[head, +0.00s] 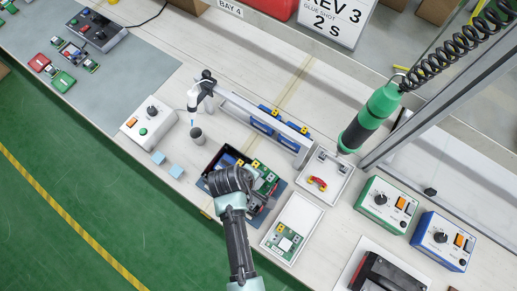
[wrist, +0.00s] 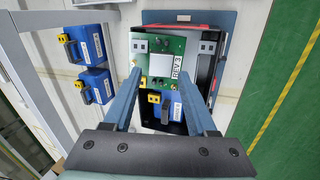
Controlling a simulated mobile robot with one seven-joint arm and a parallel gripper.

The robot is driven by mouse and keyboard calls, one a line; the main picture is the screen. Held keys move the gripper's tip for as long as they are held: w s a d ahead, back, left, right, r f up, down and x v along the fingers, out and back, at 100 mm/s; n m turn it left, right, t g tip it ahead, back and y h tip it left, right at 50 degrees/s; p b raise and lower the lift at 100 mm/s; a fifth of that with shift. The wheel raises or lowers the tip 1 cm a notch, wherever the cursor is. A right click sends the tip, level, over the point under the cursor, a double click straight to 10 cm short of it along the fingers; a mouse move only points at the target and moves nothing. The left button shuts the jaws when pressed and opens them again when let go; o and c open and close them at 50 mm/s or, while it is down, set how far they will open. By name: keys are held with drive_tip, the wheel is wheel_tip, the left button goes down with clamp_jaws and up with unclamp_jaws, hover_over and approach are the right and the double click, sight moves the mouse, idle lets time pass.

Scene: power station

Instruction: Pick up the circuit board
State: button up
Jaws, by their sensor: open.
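A green circuit board (wrist: 150,47) with a pale square and a "REV 3" label lies in a black open housing (wrist: 212,75) in the wrist view. A blue block (wrist: 166,106) with a yellow terminal sits in the same housing, nearer my gripper. In the head view this board (head: 266,179) shows partly beyond my arm. My gripper (wrist: 161,74) is open and empty, its two fingers reaching over the housing at either side of the board's near edge. Whether they touch it I cannot tell. A second green board (head: 285,243) lies in a white tray (head: 301,215) to the right.
Blue blocks (head: 268,122) stand in a rack behind the housing. A tray (head: 326,178) holds a red and yellow part. A green screwdriver (head: 371,118) hangs above on a coiled cord. A dark cup (head: 197,136) and control boxes (head: 387,204) stand around.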

sight(257, 182)
drive_tip(key=shift+x, duration=1.9)
clamp_jaws()
